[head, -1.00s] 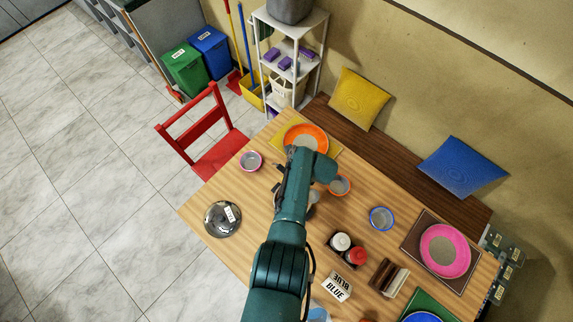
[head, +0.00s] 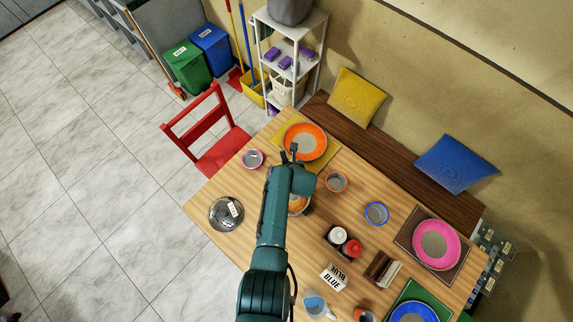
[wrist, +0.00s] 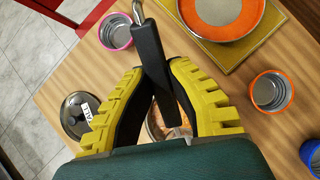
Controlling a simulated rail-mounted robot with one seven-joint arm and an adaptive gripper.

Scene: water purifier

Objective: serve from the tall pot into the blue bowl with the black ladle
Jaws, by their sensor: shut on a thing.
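My gripper (wrist: 157,80) is shut on the black handle of the ladle (wrist: 149,55). The ladle's metal shaft runs up past the top edge of the wrist view, so its bowl end is out of that view. In the head view the ladle (head: 294,150) shows small and dark beside the orange plate. The pot (head: 298,205), with orange contents, is partly hidden by my arm; in the wrist view it shows between and below the fingers (wrist: 156,126). The blue-rimmed bowl (head: 376,213) stands right of my arm, upright; any contents are unclear.
The lid labelled TALL (head: 226,213) lies at the left table edge. A pink bowl (head: 252,159), an orange bowl (head: 336,182) and an orange plate (head: 305,141) are close to my gripper. A condiment caddy (head: 342,242) and a BLUE sign (head: 333,277) stand on the right.

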